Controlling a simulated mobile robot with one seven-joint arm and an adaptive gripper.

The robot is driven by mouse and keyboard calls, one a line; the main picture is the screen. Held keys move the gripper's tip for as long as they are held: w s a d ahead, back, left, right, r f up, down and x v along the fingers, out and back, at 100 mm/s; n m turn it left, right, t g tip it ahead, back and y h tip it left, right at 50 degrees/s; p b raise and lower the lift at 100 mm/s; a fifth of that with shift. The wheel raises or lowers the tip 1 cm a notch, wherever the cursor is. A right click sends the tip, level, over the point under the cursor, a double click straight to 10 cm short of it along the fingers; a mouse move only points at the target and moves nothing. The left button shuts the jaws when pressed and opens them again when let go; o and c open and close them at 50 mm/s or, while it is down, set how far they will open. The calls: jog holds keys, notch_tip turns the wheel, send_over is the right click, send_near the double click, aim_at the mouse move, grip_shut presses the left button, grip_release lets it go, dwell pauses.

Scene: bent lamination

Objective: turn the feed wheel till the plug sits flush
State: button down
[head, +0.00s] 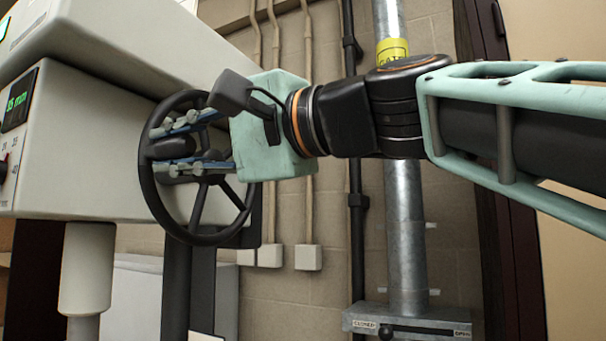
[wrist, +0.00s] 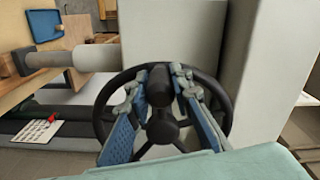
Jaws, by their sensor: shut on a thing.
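The feed wheel (head: 198,222) is a black spoked handwheel on the side of a pale machine in the head view. It also fills the middle of the wrist view (wrist: 226,100). My gripper (head: 168,148) reaches it from the right. Its blue-padded fingers are shut on the wheel's black handle (wrist: 160,86), one finger on each side, near the rim. The wheel's hub (wrist: 162,129) shows just below the handle in the wrist view. I cannot make out the plug clearly, nor how it sits.
The machine's pale spindle sleeve (head: 88,265) hangs below its head; in the wrist view the sleeve (wrist: 92,58) points at wooden parts. A green-lit display (head: 18,103) is at far left. A metal column (head: 405,220) and wall conduits stand behind my arm.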

jog(key=shift+w+f, duration=0.15)
jog(key=shift+f, duration=0.2)
jog(key=c, duration=1.8)
grip_release()
jog(key=shift+o, duration=0.3)
jog(key=shift+r, duration=0.15)
jog(key=shift+d, duration=0.1)
jog(key=v, duration=1.2)
